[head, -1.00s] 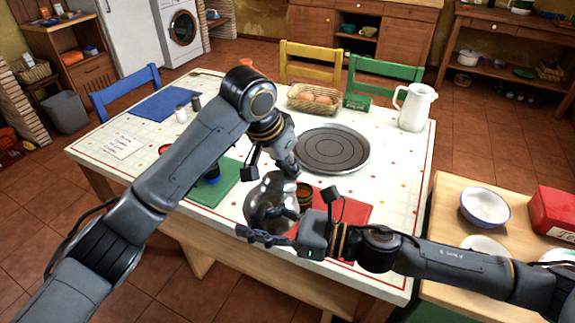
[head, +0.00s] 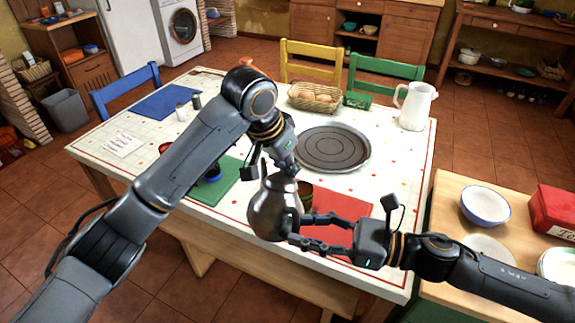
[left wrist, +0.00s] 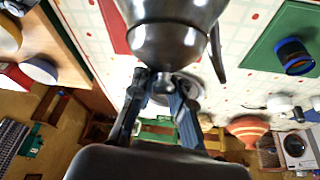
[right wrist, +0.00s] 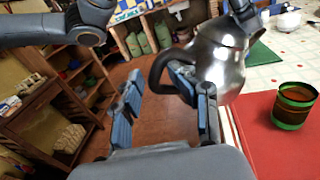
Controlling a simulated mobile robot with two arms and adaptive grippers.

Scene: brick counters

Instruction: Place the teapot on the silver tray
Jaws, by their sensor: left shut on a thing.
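The silver teapot (head: 268,212) hangs roughly upright at the table's front edge, and also shows in the left wrist view (left wrist: 165,42) and the right wrist view (right wrist: 217,62). My left gripper (head: 287,172) is above it, shut on its top; in the left wrist view the fingers (left wrist: 162,85) close at the lid knob. My right gripper (head: 298,233) is open at the teapot's dark handle; in the right wrist view one finger is close to the handle, and contact is unclear. The round silver tray (head: 333,150) lies empty on the table behind the teapot.
A red mat (head: 342,208) with a green-banded cup (right wrist: 294,105) lies right of the teapot. A green mat (head: 222,188) lies left. A side counter (head: 450,205) is at right.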

